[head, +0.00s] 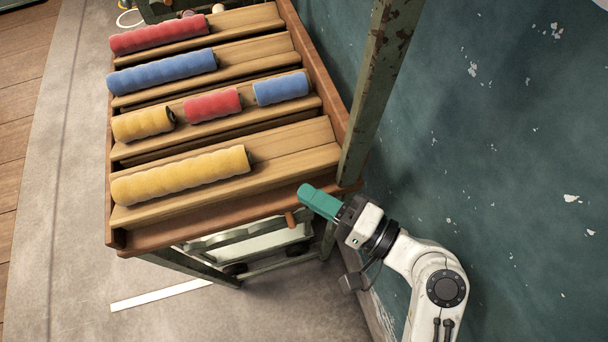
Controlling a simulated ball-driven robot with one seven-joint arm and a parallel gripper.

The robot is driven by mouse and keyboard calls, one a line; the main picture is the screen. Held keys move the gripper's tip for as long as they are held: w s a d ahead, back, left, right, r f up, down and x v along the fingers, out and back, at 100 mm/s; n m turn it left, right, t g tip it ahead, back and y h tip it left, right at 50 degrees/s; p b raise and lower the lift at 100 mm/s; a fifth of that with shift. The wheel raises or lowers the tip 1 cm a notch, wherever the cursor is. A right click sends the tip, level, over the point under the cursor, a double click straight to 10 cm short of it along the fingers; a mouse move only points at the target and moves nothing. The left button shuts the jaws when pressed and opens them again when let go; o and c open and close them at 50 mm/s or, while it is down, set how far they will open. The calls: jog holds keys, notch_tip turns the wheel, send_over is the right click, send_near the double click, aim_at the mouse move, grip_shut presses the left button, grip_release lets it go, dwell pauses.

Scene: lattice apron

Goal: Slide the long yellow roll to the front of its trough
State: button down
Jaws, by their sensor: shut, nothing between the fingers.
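The long yellow roll (181,175) lies in the nearest trough (293,146) of the wooden rack. It rests toward the left end, and the trough's right part is bare. A short yellow roll (142,123) lies in the trough behind it. My gripper (304,192) has green fingers, shut and empty. It is to the right of the long yellow roll and apart from it, by the rack's near right corner.
The rack (219,222) also holds short red (212,104) and blue (281,89) rolls, a long blue roll (161,71) and a long red roll (158,34). A rusty green post (377,90) stands at its right. A teal wall (500,150) is beyond.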

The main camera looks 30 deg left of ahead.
aim_at(248, 167)
jog(key=a+p, duration=0.1)
jog(key=a, duration=0.8)
jog(key=shift+a+p, duration=0.2)
jog(key=shift+p, duration=0.2)
jog(key=shift+s+a, duration=0.55)
